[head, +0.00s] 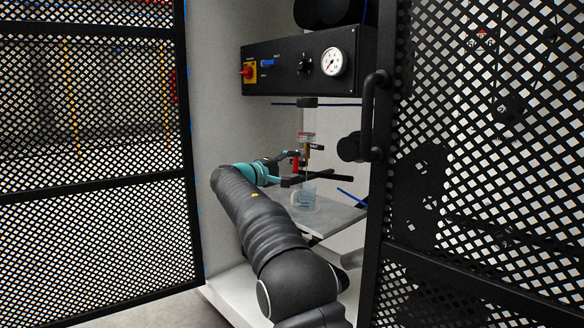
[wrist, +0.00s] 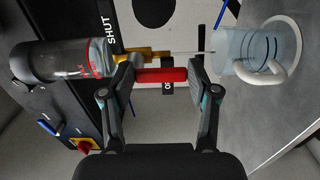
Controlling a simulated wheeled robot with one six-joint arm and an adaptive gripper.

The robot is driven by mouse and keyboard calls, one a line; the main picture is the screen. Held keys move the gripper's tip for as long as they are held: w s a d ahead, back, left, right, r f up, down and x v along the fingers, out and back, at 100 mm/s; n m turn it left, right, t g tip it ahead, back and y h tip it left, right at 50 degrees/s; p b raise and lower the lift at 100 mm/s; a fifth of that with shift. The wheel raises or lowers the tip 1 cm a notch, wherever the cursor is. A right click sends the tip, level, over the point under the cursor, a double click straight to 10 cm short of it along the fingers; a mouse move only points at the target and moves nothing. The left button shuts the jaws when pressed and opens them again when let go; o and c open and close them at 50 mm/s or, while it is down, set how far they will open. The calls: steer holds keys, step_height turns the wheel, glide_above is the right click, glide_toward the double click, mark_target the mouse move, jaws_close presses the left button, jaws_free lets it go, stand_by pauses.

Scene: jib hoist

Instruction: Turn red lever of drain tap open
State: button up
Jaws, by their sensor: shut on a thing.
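The red lever (wrist: 160,75) lies between the two fingertips of my gripper (wrist: 161,82) in the wrist view, and the gripper is shut on it. In the head view the lever (head: 295,161) is small and partly hidden by my gripper (head: 288,166). The brass drain tap (wrist: 135,53) sits below a clear bowl (wrist: 62,60) with red marks. A thin pale line runs from the tap towards a clear bluish jug (wrist: 240,53).
The jug stands on a grey shelf (head: 338,212) inside the cabinet. A black panel (head: 290,66) with a gauge and a red knob is above. A black mesh door (head: 480,160) with a handle is close on the right; another mesh panel (head: 90,150) is left.

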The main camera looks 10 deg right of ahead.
steer(key=shift+d+r, duration=0.1)
steer(key=shift+d, duration=0.05)
steer(key=o, duration=0.9)
steer(key=shift+w, duration=0.1)
steer(key=shift+c, duration=0.2)
steer(key=shift+o, duration=1.3)
steer(key=shift+d, duration=0.15)
steer(key=shift+a, duration=0.2)
steer(key=shift+s+a, duration=0.25)
steer(key=shift+a, duration=0.15)
steer(key=v, duration=1.1)
